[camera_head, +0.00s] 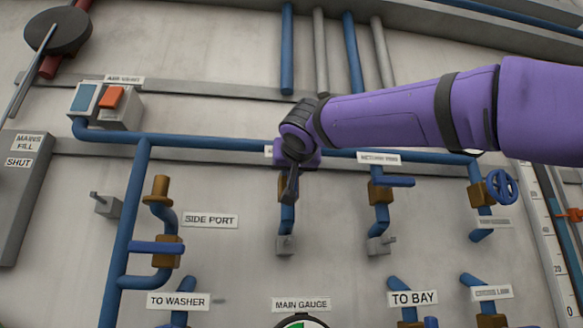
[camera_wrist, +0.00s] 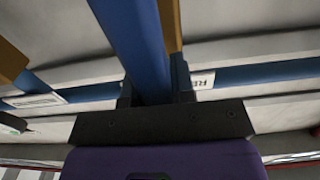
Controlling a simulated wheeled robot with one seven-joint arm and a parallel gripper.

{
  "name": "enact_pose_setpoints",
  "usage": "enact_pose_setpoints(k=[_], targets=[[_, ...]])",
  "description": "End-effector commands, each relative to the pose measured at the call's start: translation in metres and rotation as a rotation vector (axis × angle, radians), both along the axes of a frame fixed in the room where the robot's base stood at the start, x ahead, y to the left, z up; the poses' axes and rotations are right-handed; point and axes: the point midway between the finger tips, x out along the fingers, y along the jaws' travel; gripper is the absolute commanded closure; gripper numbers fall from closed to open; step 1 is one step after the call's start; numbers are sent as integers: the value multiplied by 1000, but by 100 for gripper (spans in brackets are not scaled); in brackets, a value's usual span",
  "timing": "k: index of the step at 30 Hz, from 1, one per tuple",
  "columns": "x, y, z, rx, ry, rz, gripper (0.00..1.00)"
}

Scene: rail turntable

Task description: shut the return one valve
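The return one valve is the left-middle one in the head view. Its brown body (camera_head: 288,188) sits on a blue branch pipe below the main blue pipe, partly covered by my gripper. My gripper (camera_head: 290,182) is in front of it, fingers pointing down. The label above it is mostly hidden by my purple wrist. In the wrist view, a blue bar (camera_wrist: 140,45), apparently the valve's lever, runs down between the two dark fingers of my gripper (camera_wrist: 155,95). Whether both fingers press on it is unclear. A brown part (camera_wrist: 171,25) shows beside the bar.
A similar valve (camera_head: 380,191) with a sideways blue lever is to the right, under its label (camera_head: 379,158). A blue handwheel (camera_head: 502,187) is further right. The side port valve (camera_head: 168,251) is at left. The main pipe (camera_head: 215,142) runs close behind my gripper.

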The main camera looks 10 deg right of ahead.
Motion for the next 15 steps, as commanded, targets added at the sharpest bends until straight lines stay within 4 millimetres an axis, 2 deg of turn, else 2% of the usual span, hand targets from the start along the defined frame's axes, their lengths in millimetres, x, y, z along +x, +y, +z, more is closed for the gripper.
enact_pose_setpoints(k=[8, 15], targets=[[0, -1, 0, 21, 1, -2, 100], [0, -5, -1, 132, 3, -3, 100]])
